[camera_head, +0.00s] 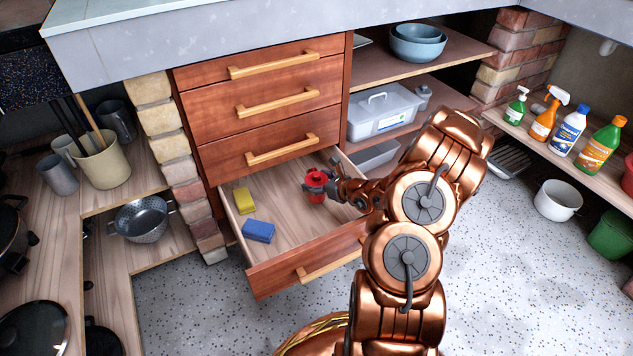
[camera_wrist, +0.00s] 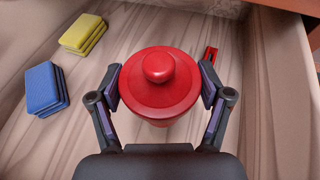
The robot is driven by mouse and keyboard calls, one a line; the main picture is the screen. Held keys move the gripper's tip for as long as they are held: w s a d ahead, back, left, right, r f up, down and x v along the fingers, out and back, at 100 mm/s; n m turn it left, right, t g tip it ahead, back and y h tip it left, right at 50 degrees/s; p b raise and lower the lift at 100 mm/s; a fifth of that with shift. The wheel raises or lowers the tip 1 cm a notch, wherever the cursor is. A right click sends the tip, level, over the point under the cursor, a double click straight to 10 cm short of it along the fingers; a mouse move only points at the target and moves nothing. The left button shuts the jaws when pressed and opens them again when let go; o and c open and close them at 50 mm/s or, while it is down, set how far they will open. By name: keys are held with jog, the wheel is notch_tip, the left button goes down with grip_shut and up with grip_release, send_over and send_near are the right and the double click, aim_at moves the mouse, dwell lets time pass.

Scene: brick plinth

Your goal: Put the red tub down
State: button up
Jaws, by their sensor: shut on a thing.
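The red tub (camera_head: 317,184) has a round lid with a knob and is upright. My gripper (camera_head: 325,184) is shut on it, inside the outline of the open bottom drawer (camera_head: 282,240). In the wrist view the tub (camera_wrist: 160,85) sits between the two fingers of my gripper (camera_wrist: 160,90), which press on its sides. The tub's base is hidden below its lid, so I cannot tell whether it touches the drawer floor.
A yellow sponge (camera_head: 244,200) and a blue sponge (camera_head: 258,231) lie in the drawer, left of the tub. A small red object (camera_wrist: 211,55) lies behind the tub, to its right. Bare drawer floor lies between the sponges and the tub. Shut drawers (camera_head: 264,95) are above.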

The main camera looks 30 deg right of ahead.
jog(key=shift+f, duration=0.55)
jog(key=o, duration=1.1)
jog(key=shift+r, duration=0.1)
